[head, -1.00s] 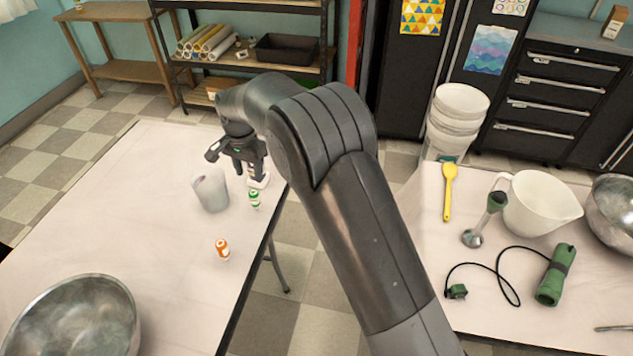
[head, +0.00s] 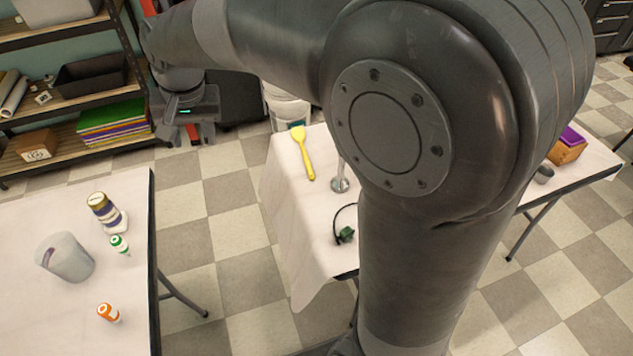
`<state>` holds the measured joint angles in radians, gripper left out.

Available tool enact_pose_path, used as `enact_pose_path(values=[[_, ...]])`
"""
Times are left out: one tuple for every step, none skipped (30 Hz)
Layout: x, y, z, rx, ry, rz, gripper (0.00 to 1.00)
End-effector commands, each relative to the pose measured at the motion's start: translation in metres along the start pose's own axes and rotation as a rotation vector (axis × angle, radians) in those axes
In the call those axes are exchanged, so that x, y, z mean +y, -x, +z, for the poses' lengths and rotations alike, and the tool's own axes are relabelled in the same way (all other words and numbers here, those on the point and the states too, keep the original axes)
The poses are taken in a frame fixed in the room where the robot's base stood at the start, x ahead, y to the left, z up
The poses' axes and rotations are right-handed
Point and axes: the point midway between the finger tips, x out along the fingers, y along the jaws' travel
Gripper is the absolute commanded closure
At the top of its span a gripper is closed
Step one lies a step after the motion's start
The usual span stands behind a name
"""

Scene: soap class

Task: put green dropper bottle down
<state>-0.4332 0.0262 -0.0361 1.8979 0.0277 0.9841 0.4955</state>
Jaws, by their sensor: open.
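The green dropper bottle (head: 119,244), small and white with a green label and cap, stands upright on the left table near its right edge. My gripper (head: 190,138) is open and empty, held in the air beyond the gap between the tables, up and to the right of the bottle and well apart from it. My own arm covers much of the middle and right of the view.
Around the bottle on the left table (head: 40,320) stand a grey cup (head: 64,257), a larger purple-labelled bottle (head: 104,212) and an orange bottle (head: 108,313). A yellow spatula (head: 303,153) lies on the right table (head: 285,215). Shelves (head: 80,100) stand behind.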

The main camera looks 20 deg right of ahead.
Motion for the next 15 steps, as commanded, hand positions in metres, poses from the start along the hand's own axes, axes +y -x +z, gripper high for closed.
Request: enact_pose_path(values=[[0.02, 0.014, 0.007, 0.022, 0.001, -0.004, 0.53], [0.031, 0.02, 0.012, 0.033, 0.006, -0.005, 0.53], [0.044, 0.028, 0.018, 0.049, 0.012, -0.007, 0.53], [0.054, 0.033, 0.024, 0.06, 0.017, -0.007, 0.53], [0.065, 0.038, 0.029, 0.071, 0.022, -0.006, 0.53], [0.077, 0.045, 0.037, 0.087, 0.03, -0.006, 0.53], [0.087, 0.049, 0.044, 0.098, 0.034, -0.004, 0.53], [0.096, 0.053, 0.051, 0.109, 0.04, -0.002, 0.53], [0.108, 0.058, 0.06, 0.124, 0.047, 0.001, 0.53], [0.117, 0.061, 0.067, 0.136, 0.051, 0.004, 0.53], [0.125, 0.064, 0.074, 0.149, 0.058, 0.007, 0.53], [0.136, 0.067, 0.084, 0.164, 0.065, 0.012, 0.53], [0.143, 0.069, 0.092, 0.176, 0.07, 0.017, 0.53], [0.151, 0.07, 0.1, 0.187, 0.076, 0.022, 0.53], [0.16, 0.071, 0.111, 0.202, 0.084, 0.029, 0.53]])
